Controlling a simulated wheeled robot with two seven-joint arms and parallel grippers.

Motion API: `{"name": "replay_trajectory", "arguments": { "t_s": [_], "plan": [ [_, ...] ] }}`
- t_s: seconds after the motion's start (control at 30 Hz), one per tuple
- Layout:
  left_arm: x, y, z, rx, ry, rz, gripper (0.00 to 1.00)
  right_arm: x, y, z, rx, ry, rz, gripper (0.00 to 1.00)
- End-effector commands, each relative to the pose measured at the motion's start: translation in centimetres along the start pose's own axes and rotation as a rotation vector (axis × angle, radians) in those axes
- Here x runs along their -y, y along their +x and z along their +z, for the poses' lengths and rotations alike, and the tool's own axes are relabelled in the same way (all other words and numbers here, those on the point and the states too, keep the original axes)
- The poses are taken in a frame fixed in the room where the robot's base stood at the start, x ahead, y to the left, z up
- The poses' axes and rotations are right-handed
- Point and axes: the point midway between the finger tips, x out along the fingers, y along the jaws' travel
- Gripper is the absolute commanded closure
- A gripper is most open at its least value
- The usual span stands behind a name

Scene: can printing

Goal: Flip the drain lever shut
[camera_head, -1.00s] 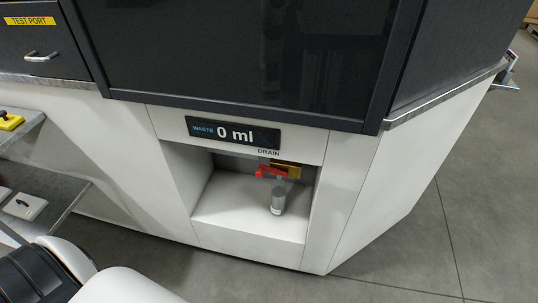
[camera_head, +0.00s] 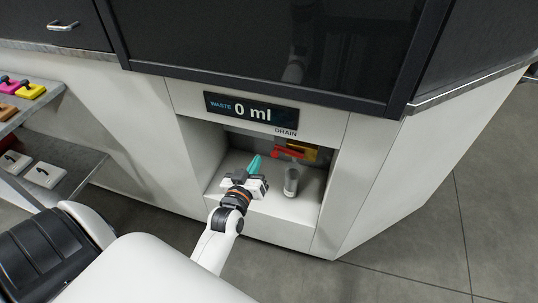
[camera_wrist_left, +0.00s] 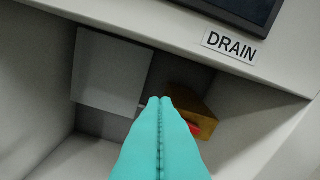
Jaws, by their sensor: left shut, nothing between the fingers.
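The red drain lever (camera_head: 289,152) lies across the front of a brass valve block (camera_head: 309,154) in the drain recess. In the left wrist view the brass block (camera_wrist_left: 190,100) shows behind my fingertips, with only a small red part of the lever (camera_wrist_left: 195,130) visible; my fingers hide the rest. My left gripper (camera_head: 254,163) has teal fingers, is shut and empty, and points into the recess to the left of the lever. The fingers also fill the lower middle of the left wrist view (camera_wrist_left: 160,103). My right gripper is not in view.
The recess (camera_head: 323,205) has side walls and a floor around the valve. Shelves (camera_head: 75,178) with coloured and white blocks stand at the left.

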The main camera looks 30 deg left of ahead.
Motion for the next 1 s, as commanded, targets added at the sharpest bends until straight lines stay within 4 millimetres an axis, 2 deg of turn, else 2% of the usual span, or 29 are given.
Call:
{"name": "replay_trajectory", "arguments": {
  "t_s": [0.2, 0.37, 0.43, 0.6, 1.0],
  "plan": [
    [0.0, 5.0, 0.1, 0.003, 0.001, -0.001, 1.00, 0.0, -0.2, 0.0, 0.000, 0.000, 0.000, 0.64],
    [0.0, 7.9, -0.2, -0.001, 0.000, 0.000, 1.00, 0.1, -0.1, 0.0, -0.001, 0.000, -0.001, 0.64],
    [-0.1, 7.9, -1.8, -0.006, 0.000, 0.001, 1.00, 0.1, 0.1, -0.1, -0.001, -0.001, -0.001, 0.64],
    [0.0, 8.3, -3.5, -0.002, 0.000, 0.000, 1.00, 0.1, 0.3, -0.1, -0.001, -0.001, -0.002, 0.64],
    [0.0, 8.4, -4.0, -0.001, 0.001, 0.000, 1.00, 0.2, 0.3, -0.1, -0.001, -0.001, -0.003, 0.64]
  ]
}}
